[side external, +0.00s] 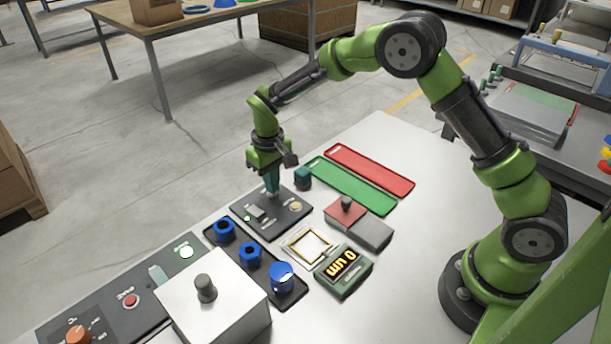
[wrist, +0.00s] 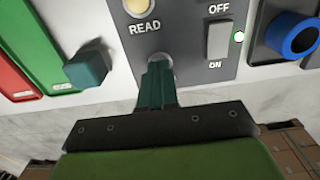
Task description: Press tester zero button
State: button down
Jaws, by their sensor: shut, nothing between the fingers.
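The dark tester panel (side external: 283,218) lies on the white table. The wrist view shows it close up (wrist: 190,30), with a cream button (wrist: 138,7) beside the word READ and an OFF/ON rocker switch (wrist: 218,40) with a lit green lamp (wrist: 239,37). My gripper (side external: 272,191) points down at the panel's far end, its teal fingers shut and empty. In the wrist view my gripper's tips (wrist: 158,66) are at a round grey button, which they mostly cover. I cannot tell whether they press it, and no label for it shows. The green display box (side external: 343,270) reads 0 with a unit, upside down.
A teal block (side external: 303,178) stands close to my gripper. Green (side external: 350,186) and red (side external: 370,170) trays lie behind it. A black tray with blue rings (side external: 250,252) and a white box with a knob (side external: 213,305) are nearer the camera.

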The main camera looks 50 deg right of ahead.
jog(key=shift+r, duration=3.05)
jog(key=c, duration=1.8)
grip_release()
jog(key=o, duration=1.8)
jog(key=shift+s+f, duration=0.1)
jog(key=shift+f, duration=0.2)
jog(key=shift+s+f, duration=0.2)
jog(key=shift+s, duration=0.4)
jog(key=s+d+r+m+t+y, duration=0.1)
jog(key=s+d+r+m+t, duration=0.1)
jog(key=s+r, duration=0.6)
jog(key=s+d+r+m+t+y, duration=0.1)
jog(key=s+d+r+m+t, duration=0.1)
jog(key=s+r+t, duration=0.3)
jog(key=s+d+r, duration=0.1)
jog(key=s+r, duration=0.3)
jog(key=s, duration=0.6)
jog(key=shift+s+d, duration=0.3)
jog(key=shift+d, duration=0.05)
